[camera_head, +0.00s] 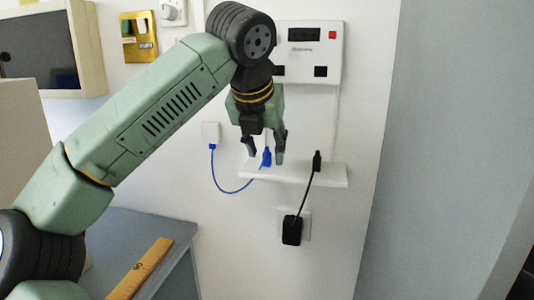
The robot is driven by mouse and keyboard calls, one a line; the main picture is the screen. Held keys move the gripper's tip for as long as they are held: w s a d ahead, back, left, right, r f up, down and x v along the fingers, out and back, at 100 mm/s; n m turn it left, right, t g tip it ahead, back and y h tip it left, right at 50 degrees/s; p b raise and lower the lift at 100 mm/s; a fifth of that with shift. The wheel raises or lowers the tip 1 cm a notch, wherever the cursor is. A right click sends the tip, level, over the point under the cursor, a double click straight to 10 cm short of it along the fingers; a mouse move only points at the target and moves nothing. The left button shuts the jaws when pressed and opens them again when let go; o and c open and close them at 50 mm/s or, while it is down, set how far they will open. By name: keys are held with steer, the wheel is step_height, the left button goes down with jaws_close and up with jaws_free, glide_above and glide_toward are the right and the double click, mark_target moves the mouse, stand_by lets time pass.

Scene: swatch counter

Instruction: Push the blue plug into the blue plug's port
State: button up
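The blue plug (266,158) stands upright on the narrow white shelf (325,178), with its blue cord (226,189) looping down and left to a white wall box (211,132). My gripper (265,154) points down over the shelf, its two fingers apart, one to each side of the plug. Gaps show between plug and fingers; whether either touches cannot be told. A white wall panel (306,38) above has dark openings, one at lower left (280,71) and one at lower right (320,71). Which port is the blue plug's cannot be told; my arm hides the panel's left edge.
A black plug (317,161) stands on the shelf's right part, its cord running down to a black adapter (292,230) at a wall outlet. A yellow plate (139,37) hangs upper left. A ruler (140,268) lies on the grey counter. Wall right of the shelf is clear.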

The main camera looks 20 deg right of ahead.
steer(key=shift+w+d+f, duration=0.15)
steer(key=shift+w+f, duration=0.05)
steer(key=shift+f, duration=0.25)
steer(key=shift+c, duration=0.5)
jaws_close()
